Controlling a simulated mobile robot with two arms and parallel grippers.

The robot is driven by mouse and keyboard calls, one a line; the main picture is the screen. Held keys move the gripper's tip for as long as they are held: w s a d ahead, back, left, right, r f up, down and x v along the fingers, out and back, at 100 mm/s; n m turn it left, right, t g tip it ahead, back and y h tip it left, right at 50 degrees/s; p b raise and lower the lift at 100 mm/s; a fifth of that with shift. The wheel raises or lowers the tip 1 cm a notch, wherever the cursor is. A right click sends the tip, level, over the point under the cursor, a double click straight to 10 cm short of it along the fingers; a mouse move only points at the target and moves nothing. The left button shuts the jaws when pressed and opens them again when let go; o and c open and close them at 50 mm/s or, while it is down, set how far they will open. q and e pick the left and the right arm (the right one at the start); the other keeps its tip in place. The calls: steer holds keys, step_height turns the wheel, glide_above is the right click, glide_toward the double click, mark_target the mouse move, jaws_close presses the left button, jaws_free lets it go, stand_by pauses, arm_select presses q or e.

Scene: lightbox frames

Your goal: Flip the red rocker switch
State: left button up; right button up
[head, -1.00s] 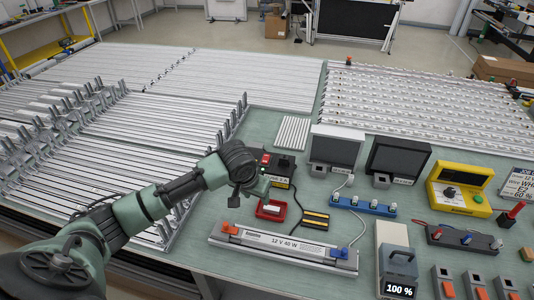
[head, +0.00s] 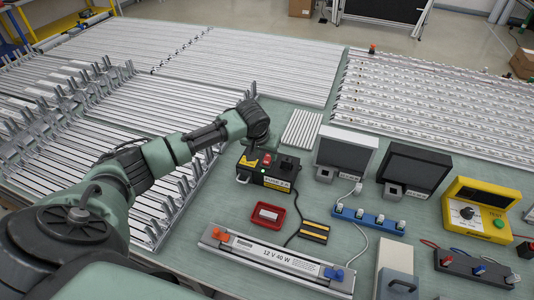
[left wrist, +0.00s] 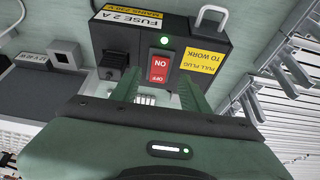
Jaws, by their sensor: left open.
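The red rocker switch (head: 267,160) sits on top of a black fuse box (head: 284,176) in the head view. In the left wrist view the switch (left wrist: 159,68) is upright in the picture, with upside-down ON and OFF lettering, and a green light (left wrist: 164,41) glows beside it. My left gripper (left wrist: 160,92) is open, its green fingers on either side of the switch's lower end in the picture. Nothing is between them; contact with the switch cannot be told. In the head view my left gripper (head: 258,132) is just behind the box, its fingertips largely hidden. My right gripper is not in view.
A red tray (head: 250,219) lies in front of the box, with a 12 V 40 W bar (head: 277,256) nearer. Two dark-screened monitors (head: 343,152) stand to the right. Racks of metal profiles (head: 130,130) fill the left side.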

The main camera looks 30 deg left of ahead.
mark_target(268, 158)
arm_select(q)
steer(key=shift+x, duration=1.25)
steer(key=shift+w+f, duration=0.35)
steer(key=shift+w, duration=0.05)
steer(key=shift+s+r, duration=0.1)
steer(key=shift+s, duration=0.05)
steer(key=c, duration=0.8)
jaws_close()
steer(key=shift+r+g+p, duration=0.2)
steer(key=shift+g+p, duration=0.2)
steer(key=shift+p, duration=0.15)
steer(key=shift+w, duration=0.3)
steer(key=shift+w+a+f+g+h, duration=0.1)
steer(key=shift+g+h, duration=0.05)
steer(key=shift+g, duration=0.35)
steer(key=shift+w+f+g+h, duration=0.15)
steer(key=shift+g, duration=0.35)
steer(key=shift+w+f+g+b, duration=0.1)
steer(key=shift+g+b, duration=0.5)
steer(key=shift+b, duration=0.55)
steer(key=shift+g+b, duration=0.3)
steer(key=shift+b, duration=0.2)
steer(key=shift+r, duration=0.2)
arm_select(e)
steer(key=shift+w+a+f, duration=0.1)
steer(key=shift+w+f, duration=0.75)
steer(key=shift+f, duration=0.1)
